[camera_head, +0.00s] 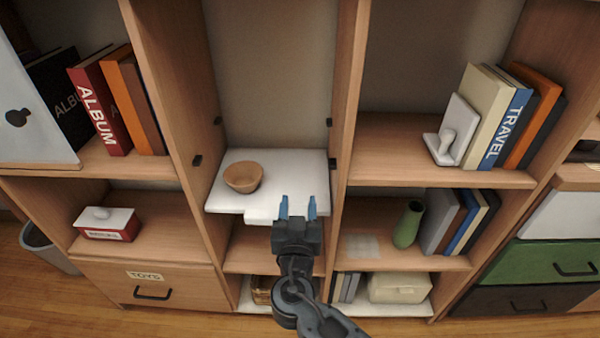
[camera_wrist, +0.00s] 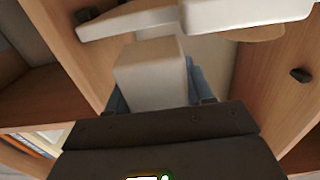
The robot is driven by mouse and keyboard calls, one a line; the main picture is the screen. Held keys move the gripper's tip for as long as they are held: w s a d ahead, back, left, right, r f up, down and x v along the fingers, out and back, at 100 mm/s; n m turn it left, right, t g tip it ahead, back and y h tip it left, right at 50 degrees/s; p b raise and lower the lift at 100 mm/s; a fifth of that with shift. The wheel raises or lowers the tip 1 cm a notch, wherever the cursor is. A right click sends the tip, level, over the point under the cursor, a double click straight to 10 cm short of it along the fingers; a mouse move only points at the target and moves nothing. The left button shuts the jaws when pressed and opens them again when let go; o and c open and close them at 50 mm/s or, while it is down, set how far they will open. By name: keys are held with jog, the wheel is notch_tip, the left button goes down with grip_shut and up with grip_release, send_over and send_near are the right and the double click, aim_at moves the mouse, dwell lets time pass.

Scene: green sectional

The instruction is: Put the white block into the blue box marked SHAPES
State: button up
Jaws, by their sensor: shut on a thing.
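My gripper (camera_head: 298,206) has blue fingertips and is in front of the white shelf board in the middle bay. In the wrist view, my gripper (camera_wrist: 158,88) is shut on a pale, blocky piece, the white block (camera_wrist: 150,75), with a blue finger on each side. In the head view the block cannot be told apart from the white board behind it. No blue box marked SHAPES shows in either view.
The white board (camera_head: 228,196) carries a wooden bowl (camera_head: 243,177), left of my gripper. A red and white box (camera_head: 107,230) sits on the left shelf above a TOYS drawer (camera_head: 150,283). A green vase (camera_head: 408,224) stands at right. Upright dividers flank the middle bay.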

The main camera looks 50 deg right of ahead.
jog(key=x, duration=0.7)
jog(key=shift+w+d+p, duration=0.2)
jog(key=shift+p, duration=0.15)
jog(key=shift+x, duration=2)
jog(key=shift+f+b, duration=0.2)
jog(key=shift+b, duration=0.15)
jog(key=o, duration=1)
jog(key=shift+r, duration=0.1)
jog(key=shift+o, duration=0.2)
jog(key=shift+r+p, duration=0.15)
jog(key=shift+p, duration=0.45)
jog(key=shift+r+p, duration=0.1)
jog(key=shift+p, duration=0.35)
